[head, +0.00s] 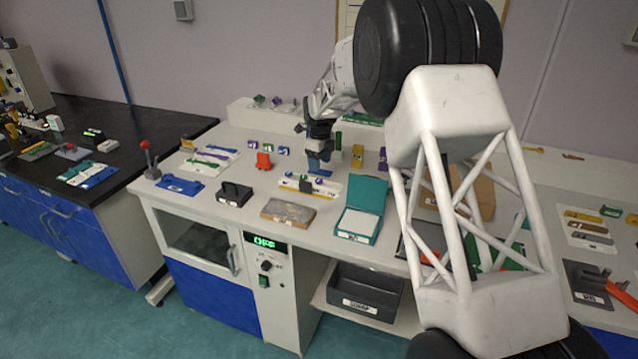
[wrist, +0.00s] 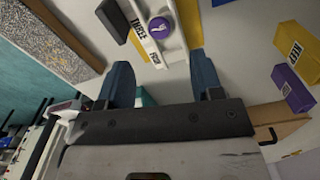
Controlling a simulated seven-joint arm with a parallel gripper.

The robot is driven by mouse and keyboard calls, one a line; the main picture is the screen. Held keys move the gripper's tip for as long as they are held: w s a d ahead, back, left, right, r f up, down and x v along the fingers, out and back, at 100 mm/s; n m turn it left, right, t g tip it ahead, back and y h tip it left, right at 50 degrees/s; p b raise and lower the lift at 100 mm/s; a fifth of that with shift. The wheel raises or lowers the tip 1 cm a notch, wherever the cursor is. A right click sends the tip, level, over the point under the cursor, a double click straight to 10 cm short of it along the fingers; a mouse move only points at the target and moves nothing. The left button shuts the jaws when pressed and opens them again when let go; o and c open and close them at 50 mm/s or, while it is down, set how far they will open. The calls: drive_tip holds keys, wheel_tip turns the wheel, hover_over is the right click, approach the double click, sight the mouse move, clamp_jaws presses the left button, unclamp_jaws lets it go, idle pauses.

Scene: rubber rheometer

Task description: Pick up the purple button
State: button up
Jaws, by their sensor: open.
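The purple button (wrist: 160,27) is round with a white mark on its face. In the wrist view it sits on a white labelled holder (wrist: 175,55), near the top of the picture. My gripper (wrist: 160,64) is open with two blue fingers. The button lies beyond the fingertips, roughly centred between them and apart from both. In the head view my gripper (head: 318,162) hangs just over the white holder (head: 327,188) on the bench; I cannot make out the button clearly there.
In the wrist view a dark block (wrist: 113,20) lies left of the holder, and yellow and purple labelled blocks (wrist: 296,70) lie to the right. In the head view a teal open box (head: 362,208), a speckled slab (head: 288,211) and a black holder (head: 235,193) stand in front.

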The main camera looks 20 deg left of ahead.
drive_tip(key=shift+f, duration=0.85)
